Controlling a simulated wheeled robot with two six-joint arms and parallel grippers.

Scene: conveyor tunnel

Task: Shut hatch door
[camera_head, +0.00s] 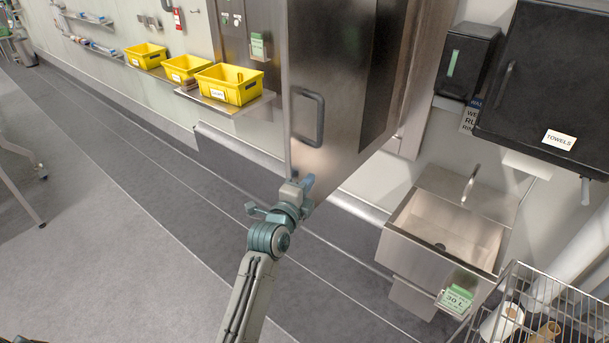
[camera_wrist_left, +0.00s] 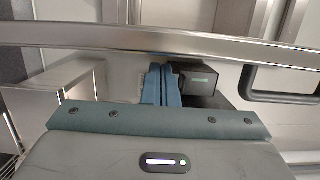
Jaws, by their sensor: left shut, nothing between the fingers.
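The steel hatch door (camera_head: 340,60) stands open, swung out from the wall, with a dark bar handle (camera_head: 308,117) near its free edge. My left gripper (camera_head: 307,183) is shut and empty at the lower part of the door, below the handle. In the left wrist view its blue fingers (camera_wrist_left: 161,85) are together, close to the long metal edge of the door (camera_wrist_left: 120,36). The handle also shows there at the right (camera_wrist_left: 283,98). I cannot tell whether the fingers touch the door. My right gripper is not in view.
Right of the door are a steel sink (camera_head: 445,235), a black dispenser (camera_head: 466,60), a towel cabinet (camera_head: 550,85) and a wire basket (camera_head: 560,310). Yellow bins (camera_head: 230,85) stand on wall shelves at the left.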

